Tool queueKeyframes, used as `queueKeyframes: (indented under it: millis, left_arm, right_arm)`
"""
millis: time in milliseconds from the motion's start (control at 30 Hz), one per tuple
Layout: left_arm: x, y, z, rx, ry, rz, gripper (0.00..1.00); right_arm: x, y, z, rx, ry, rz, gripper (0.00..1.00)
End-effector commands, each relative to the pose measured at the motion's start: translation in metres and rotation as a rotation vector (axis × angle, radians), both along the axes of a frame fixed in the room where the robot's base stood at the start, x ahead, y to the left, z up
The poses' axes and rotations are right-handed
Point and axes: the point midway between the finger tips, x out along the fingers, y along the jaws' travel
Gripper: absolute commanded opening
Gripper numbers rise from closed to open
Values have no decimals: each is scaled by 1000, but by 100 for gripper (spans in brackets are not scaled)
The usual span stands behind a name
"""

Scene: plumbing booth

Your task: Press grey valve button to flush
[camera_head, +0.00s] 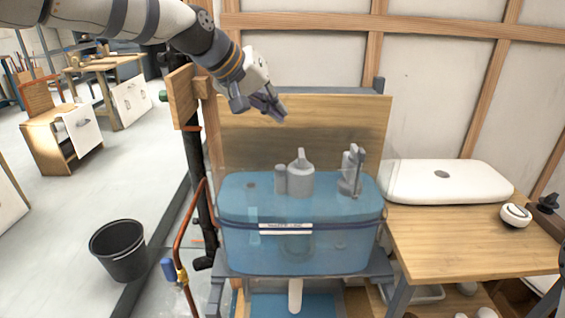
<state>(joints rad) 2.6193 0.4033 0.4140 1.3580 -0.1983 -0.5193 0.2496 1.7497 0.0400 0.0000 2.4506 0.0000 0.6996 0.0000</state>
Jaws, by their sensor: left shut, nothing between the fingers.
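A clear tank (240,236) of blue water stands on a frame in the middle of the head view. A grey valve (300,178) rises from the water at the tank's centre, with a narrow button-like top (300,155). A second grey fitting (350,172) stands at the tank's right side. My left gripper (279,115) is shut and empty, pointing down and to the right. It is above the tank, up and slightly left of the valve, and apart from it. My right gripper does not show.
A wooden board (340,125) stands behind the tank. A white tank lid (445,181) and a small white round part (515,215) lie on the wooden table (460,240) at right. A copper pipe (183,240) rises left of the tank. A black bucket (120,252) stands on the floor.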

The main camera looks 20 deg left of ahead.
Motion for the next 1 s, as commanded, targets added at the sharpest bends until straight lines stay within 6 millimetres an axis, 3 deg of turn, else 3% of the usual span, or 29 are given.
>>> queueKeyframes:
  millis: [167,600,1000]
  left_arm:
    - [0,0,-6,1,4,0,0]
    - [0,0,-70,0,8,0,0]
    - [0,0,-89,1,0,1,0]
  right_arm:
    - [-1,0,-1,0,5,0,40]
    - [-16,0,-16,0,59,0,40]
    - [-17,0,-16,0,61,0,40]
